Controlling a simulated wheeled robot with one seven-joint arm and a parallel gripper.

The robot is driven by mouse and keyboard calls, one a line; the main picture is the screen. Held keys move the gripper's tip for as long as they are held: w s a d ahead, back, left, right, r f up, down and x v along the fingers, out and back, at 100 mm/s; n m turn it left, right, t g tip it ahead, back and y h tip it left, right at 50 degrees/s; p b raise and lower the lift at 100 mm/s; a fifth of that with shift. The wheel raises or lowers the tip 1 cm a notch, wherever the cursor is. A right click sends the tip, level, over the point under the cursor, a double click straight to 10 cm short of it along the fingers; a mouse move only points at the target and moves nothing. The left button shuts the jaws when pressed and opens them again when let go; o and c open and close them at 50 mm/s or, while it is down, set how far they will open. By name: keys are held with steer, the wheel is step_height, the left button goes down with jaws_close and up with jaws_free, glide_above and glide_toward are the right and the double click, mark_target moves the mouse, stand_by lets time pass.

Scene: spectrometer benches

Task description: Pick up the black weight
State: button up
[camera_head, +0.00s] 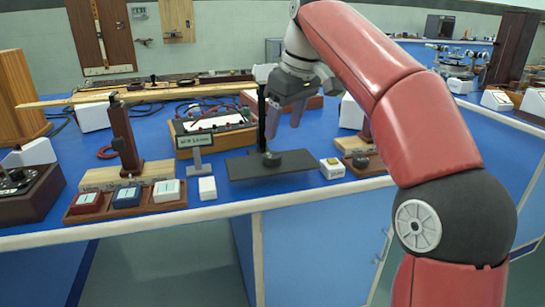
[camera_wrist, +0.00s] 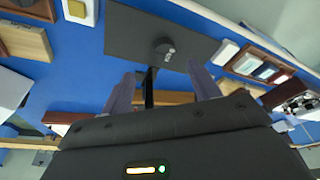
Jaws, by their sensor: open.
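The black weight (camera_head: 271,159) is a small, dark round piece on a flat black plate (camera_head: 240,168) near the bench's front edge. In the wrist view, the weight (camera_wrist: 164,48) lies on the plate (camera_wrist: 125,32), ahead of the fingers and roughly between their lines. My gripper (camera_head: 285,128) is open and empty, above the plate and apart from the weight. In the wrist view its two fingers (camera_wrist: 161,70) stand wide apart. A black upright rod (camera_head: 261,118) rises at the plate, close beside my gripper.
A small sign (camera_head: 195,142) and a white block (camera_head: 207,188) stand left of the plate. A wooden tray (camera_head: 75,212) holds several coloured blocks. A small white-topped box (camera_head: 332,168) sits just right of the plate. A meter box (camera_head: 215,140) is behind it.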

mark_target(273, 154)
steer(key=x, duration=0.2)
steer(key=b+x, duration=0.1)
steer(key=x, duration=0.4)
steer(key=shift+s+a+f+b, duration=0.15)
steer(key=shift+a+b, duration=0.2)
steer(key=shift+a, duration=0.05)
steer(key=c, duration=1.2)
